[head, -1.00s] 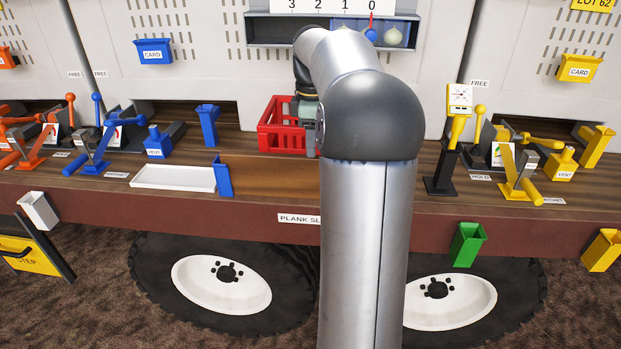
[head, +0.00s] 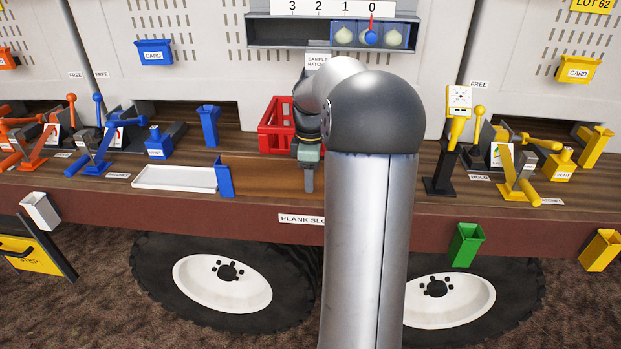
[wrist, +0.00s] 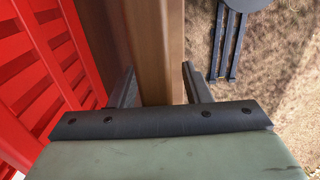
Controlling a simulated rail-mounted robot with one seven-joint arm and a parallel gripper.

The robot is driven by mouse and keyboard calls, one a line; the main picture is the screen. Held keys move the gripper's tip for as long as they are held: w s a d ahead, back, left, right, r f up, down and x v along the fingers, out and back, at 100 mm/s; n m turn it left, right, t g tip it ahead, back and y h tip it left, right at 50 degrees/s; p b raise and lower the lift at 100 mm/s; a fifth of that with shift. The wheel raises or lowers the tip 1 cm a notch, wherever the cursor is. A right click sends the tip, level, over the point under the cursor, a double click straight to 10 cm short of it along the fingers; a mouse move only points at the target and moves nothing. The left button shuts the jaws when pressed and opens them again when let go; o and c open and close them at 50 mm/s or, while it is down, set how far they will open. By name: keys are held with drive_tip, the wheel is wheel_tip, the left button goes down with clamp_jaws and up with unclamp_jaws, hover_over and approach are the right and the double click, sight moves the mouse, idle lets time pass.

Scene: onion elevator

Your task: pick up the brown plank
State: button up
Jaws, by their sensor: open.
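The brown plank (head: 265,178) lies flat along the front of the wooden deck. My arm hides its right part in the head view. My gripper (head: 308,188) points down over the plank, in front of the red crate. In the wrist view the two fingers of my gripper (wrist: 158,88) are apart, one on each side of a brown length of wood (wrist: 153,45), which looks like the plank. I cannot tell whether either finger touches it.
The red crate (head: 272,128) stands just behind my gripper and fills the left of the wrist view (wrist: 35,75). A blue upright bracket (head: 225,178) and a white tray (head: 172,178) are to the left. A yellow dial post (head: 458,110) stands to the right.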

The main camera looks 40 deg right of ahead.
drive_tip(key=shift+r, duration=0.1)
clamp_jaws()
